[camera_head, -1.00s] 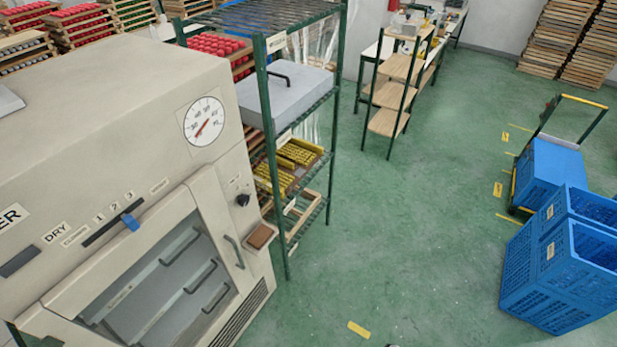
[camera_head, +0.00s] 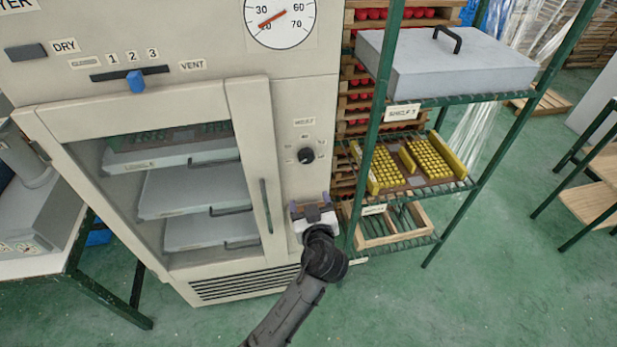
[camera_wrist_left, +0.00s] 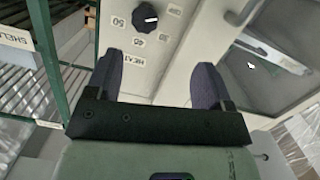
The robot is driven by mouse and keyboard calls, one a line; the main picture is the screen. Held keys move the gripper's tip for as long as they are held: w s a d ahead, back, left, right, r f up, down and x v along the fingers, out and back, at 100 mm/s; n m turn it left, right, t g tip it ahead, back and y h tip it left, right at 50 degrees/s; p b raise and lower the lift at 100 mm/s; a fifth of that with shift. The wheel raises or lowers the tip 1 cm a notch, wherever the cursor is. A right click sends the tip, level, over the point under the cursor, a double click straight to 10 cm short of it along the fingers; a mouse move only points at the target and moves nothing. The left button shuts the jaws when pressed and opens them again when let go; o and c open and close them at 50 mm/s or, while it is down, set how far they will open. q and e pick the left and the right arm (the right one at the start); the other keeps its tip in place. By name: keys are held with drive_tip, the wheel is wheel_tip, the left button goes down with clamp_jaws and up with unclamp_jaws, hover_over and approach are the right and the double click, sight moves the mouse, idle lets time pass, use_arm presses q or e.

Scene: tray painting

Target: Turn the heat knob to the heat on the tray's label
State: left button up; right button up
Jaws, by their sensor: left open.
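The heat knob (camera_head: 306,155) is a small black dial on the cream dryer's front panel, right of the glass door. It also shows at the top of the left wrist view (camera_wrist_left: 147,14), with a white mark and labels around it, including 50, 45 and HEAT. My left gripper (camera_head: 312,203) is open and empty, below the knob and apart from it. Its two dark fingers (camera_wrist_left: 157,65) point toward the panel. A top tray (camera_head: 180,158) is inside the dryer behind the glass; its small label is too small to read. My right gripper is not in view.
The door handle (camera_head: 266,206) is left of my gripper. A green shelf rack (camera_head: 375,125) stands close on the right, holding a grey lidded box (camera_head: 450,70) and yellow pieces (camera_head: 383,167). A blue slider (camera_head: 136,82) and round gauge (camera_head: 280,20) are above. Open floor lies lower right.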

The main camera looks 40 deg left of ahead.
sight(306, 158)
use_arm(q)
drive_tip(key=shift+n+t+y, duration=0.3)
drive_tip(key=shift+n+y, duration=0.4)
drive_tip(key=shift+y, duration=0.1)
drive_tip(key=x, duration=0.4)
drive_tip(key=w+d+x, duration=0.1)
drive_tip(key=x, duration=0.4)
drive_tip(key=r+x, duration=0.1)
drive_tip(key=x, duration=0.3)
drive_tip(key=shift+w+a+b, duration=0.1)
drive_tip(key=shift+w+b, duration=0.25)
drive_tip(key=shift+w, duration=0.25)
drive_tip(key=shift+x, duration=0.75)
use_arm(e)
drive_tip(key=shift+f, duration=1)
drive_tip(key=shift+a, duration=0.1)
use_arm(q)
drive_tip(key=c, duration=0.9)
